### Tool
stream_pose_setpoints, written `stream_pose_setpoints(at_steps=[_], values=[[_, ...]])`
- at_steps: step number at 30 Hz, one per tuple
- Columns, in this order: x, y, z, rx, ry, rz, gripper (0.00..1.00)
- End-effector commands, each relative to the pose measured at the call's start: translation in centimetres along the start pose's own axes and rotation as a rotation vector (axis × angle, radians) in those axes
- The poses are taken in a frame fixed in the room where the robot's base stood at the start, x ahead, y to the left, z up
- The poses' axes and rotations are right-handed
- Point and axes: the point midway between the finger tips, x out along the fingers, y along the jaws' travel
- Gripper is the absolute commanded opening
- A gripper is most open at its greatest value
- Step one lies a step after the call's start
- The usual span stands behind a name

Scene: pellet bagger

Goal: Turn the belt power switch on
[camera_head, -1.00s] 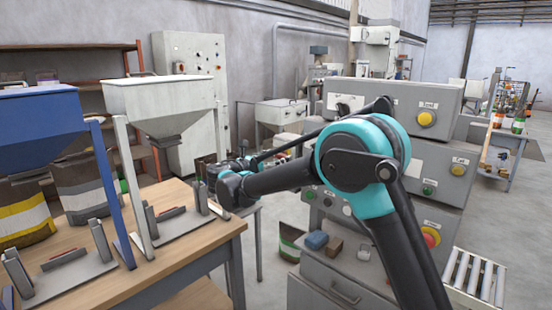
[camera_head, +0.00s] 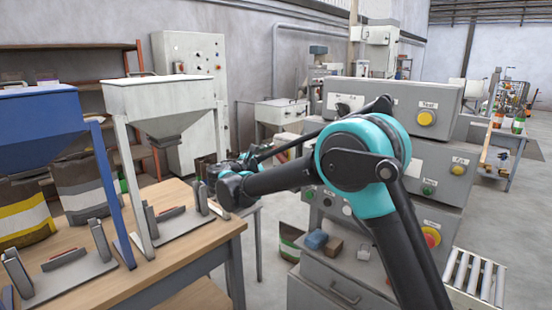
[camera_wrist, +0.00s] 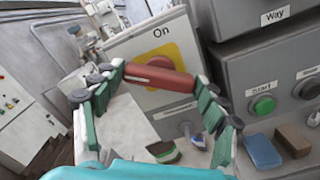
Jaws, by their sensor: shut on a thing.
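The belt power switch shows in the wrist view as a red bar handle (camera_wrist: 160,77) on a yellow plate (camera_wrist: 182,56), on the front of a light grey box (camera_wrist: 128,45). The label "On" (camera_wrist: 161,33) is above it. My gripper (camera_wrist: 159,80) has one finger at each end of the red handle and is shut on it. The handle lies nearly level in the picture, while the box looks tilted. In the head view my forearm reaches left to my wrist, and I cannot make out the switch there.
Right of the switch in the wrist view is a grey panel with a green button (camera_wrist: 263,105). Blue (camera_wrist: 262,151) and brown (camera_wrist: 294,141) blocks lie below it. In the head view a wooden bench (camera_head: 190,248) with hoppers stands left, and a stacked control cabinet (camera_head: 345,270) stands right.

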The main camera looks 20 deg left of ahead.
Motion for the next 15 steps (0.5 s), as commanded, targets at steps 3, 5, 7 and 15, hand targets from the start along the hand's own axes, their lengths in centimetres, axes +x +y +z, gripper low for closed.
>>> stream_pose_setpoints(at_steps=[3, 5, 7, 15], values=[[-0.01, -0.02, -0.01, 0.110, 0.000, 0.000, 0.43], [-0.01, -0.03, -0.01, 0.167, 0.000, 0.000, 0.43], [-0.02, -0.04, -0.01, 0.234, 0.000, 0.000, 0.43], [-0.01, -0.10, -0.03, 0.490, 0.000, 0.000, 0.43]])
